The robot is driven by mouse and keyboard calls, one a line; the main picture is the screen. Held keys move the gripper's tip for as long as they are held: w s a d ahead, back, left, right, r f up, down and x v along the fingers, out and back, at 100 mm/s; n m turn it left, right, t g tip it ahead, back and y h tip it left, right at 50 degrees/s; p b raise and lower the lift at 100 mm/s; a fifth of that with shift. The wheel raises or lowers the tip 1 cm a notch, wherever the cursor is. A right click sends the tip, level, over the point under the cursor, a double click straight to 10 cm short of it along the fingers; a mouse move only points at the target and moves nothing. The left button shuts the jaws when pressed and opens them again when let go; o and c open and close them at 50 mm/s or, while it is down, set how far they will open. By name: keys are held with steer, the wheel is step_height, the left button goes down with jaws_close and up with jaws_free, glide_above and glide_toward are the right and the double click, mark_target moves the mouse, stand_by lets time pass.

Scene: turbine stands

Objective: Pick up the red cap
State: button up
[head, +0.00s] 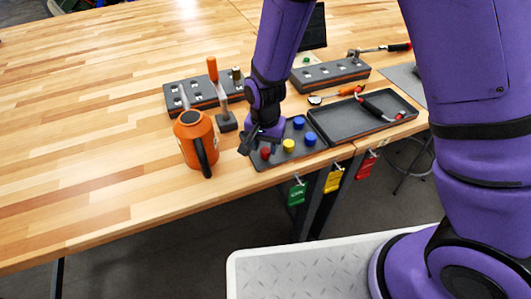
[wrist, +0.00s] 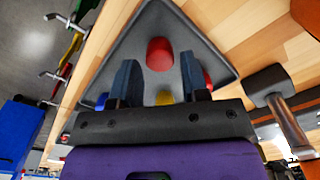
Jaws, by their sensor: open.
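A red cap (wrist: 159,54) stands on the dark tray in the wrist view, just beyond my fingertips and lined up with the gap between them. A red cap (head: 265,153) also shows in the head view at the tray's near left corner. My gripper (wrist: 160,76) is open and empty, with one finger on each side of the gap. In the head view my gripper (head: 259,142) is low over the tray's left part. A second red piece (wrist: 208,80) is partly hidden behind the right finger in the wrist view.
The dark tray (head: 270,163) also holds a yellow cap (head: 288,146) and blue caps (head: 309,139). An orange mug (head: 194,138) and an upright hammer (head: 222,95) stand left of it. A tool tray (head: 340,125) lies right. The table's left is clear.

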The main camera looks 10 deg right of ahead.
steer(key=shift+f, duration=1.4)
jaws_close()
steer(key=shift+w, duration=0.1)
